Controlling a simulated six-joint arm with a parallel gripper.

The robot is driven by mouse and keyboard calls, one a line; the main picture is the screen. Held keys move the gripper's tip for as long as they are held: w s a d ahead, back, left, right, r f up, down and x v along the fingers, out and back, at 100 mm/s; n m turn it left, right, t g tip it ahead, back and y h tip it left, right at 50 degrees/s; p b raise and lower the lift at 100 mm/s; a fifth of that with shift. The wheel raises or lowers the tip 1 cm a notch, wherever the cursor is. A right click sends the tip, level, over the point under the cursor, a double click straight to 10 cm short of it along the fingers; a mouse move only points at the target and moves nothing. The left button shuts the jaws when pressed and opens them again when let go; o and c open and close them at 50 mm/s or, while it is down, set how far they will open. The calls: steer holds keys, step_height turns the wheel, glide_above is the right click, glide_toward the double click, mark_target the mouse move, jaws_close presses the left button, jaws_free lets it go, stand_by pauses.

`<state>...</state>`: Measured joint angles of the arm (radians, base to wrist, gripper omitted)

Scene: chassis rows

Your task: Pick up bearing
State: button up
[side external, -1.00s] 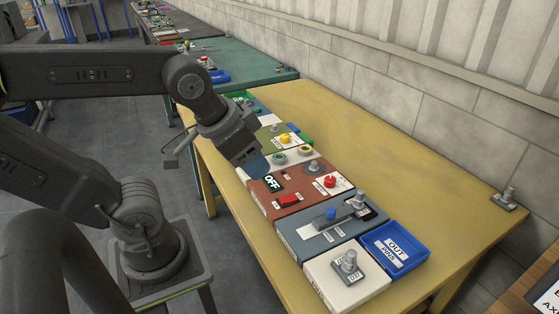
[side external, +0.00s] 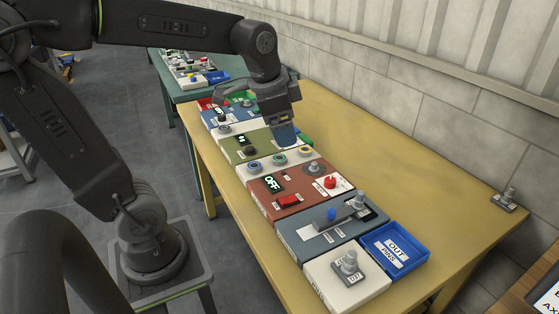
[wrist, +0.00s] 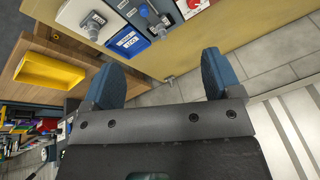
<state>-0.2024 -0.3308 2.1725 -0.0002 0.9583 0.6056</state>
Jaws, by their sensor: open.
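My gripper (side external: 285,136) hangs over the far half of the chassis row in the side view, apart from the panels. In the wrist view (wrist: 162,75) its two blue fingers are spread with nothing between them. No part is plainly marked as the bearing. A white panel holds round ringed parts: one with a blue centre (side external: 254,166), one green-grey (side external: 279,160) and one yellow (side external: 305,152). They sit just nearer the camera than my gripper. A grey round part (side external: 314,168) sits on the red-brown panel (side external: 268,201). I cannot tell which is the bearing.
The panels stand in a row on a yellow table (side external: 450,205). A blue tray (side external: 396,252) is at the near end beside a white block with a grey pin (side external: 347,262). A yellow bin (wrist: 50,70) shows in the wrist view. The table's right side is mostly clear.

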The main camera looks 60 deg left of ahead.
steer(key=w+a+f+m+g, duration=0.2)
steer(key=w+a+f+m, duration=0.15)
steer(key=w+a, duration=0.55)
steer(key=m+g, duration=0.2)
steer(key=m, duration=0.5)
glide_above(279, 155)
steer(key=d, duration=0.1)
step_height(279, 155, down, 11)
steer(key=shift+h, duration=0.4)
steer(key=f, duration=0.7)
steer(key=shift+s+f, duration=0.3)
steer(key=shift+f, duration=0.05)
steer(key=shift+d+f, duration=0.15)
steer(key=shift+f, duration=2.75)
steer(key=shift+c, duration=0.2)
steer(key=c, duration=1)
steer(key=shift+r, duration=0.1)
steer(key=shift+c, duration=0.2)
